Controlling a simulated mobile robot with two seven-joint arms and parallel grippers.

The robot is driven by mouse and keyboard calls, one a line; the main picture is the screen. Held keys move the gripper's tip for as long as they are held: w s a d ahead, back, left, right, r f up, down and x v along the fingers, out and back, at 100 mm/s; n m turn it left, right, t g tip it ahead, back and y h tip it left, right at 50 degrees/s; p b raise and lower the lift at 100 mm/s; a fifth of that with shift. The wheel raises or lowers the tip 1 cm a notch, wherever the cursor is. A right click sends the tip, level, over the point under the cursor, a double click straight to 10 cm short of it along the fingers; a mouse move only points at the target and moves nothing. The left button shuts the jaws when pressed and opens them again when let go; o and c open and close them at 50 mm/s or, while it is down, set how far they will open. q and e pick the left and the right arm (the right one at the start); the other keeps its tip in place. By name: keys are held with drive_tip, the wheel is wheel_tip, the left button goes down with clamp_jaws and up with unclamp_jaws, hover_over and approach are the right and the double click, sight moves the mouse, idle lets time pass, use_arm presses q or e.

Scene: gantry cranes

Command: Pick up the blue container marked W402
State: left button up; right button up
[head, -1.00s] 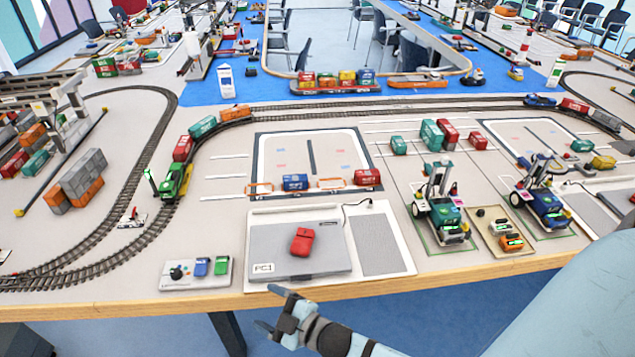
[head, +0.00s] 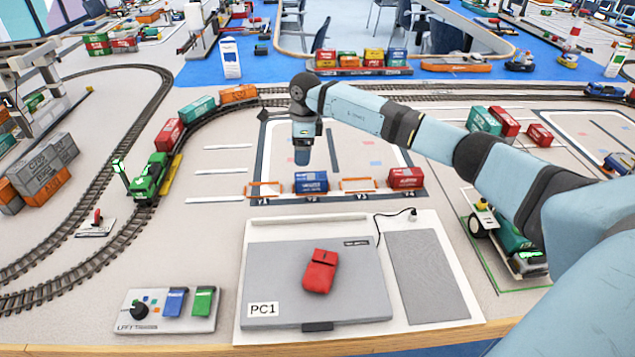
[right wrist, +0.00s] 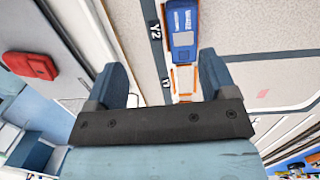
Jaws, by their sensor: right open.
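A blue container (head: 311,182) stands in the slot marked Y2, in the row at the front of the marked yard. Its marking is too small to read. It also shows at the top of the right wrist view (right wrist: 182,24), beside the Y2 label. My right gripper (head: 302,158) points down above the yard, appearing just above the blue container in the head view. In the right wrist view its two fingers (right wrist: 164,76) are apart with nothing between them; the blue container lies beyond them, not between them. My left gripper is not in view.
An empty orange frame (head: 265,189) is left of the blue container, another (head: 357,185) right of it, then a red container (head: 406,178). A grey PC1 case (head: 275,285) with a red object (head: 320,271) lies in front. A train track (head: 110,235) curves at left.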

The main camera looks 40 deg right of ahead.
drive_tip(key=d+h, duration=0.1)
drive_tip(key=d, duration=0.2)
hover_over(310, 176)
drive_tip(key=f, duration=0.6)
drive_tip(key=shift+s+f+b, duration=0.15)
drive_tip(key=shift+s+b, duration=0.05)
drive_tip(key=shift+b, duration=0.1)
drive_tip(key=shift+w+a+f, duration=0.1)
drive_tip(key=shift+f, duration=1.4)
drive_tip(key=shift+w+f, duration=0.1)
drive_tip(key=shift+f, duration=1.35)
drive_tip(key=shift+c, duration=0.4)
drive_tip(key=c, duration=1)
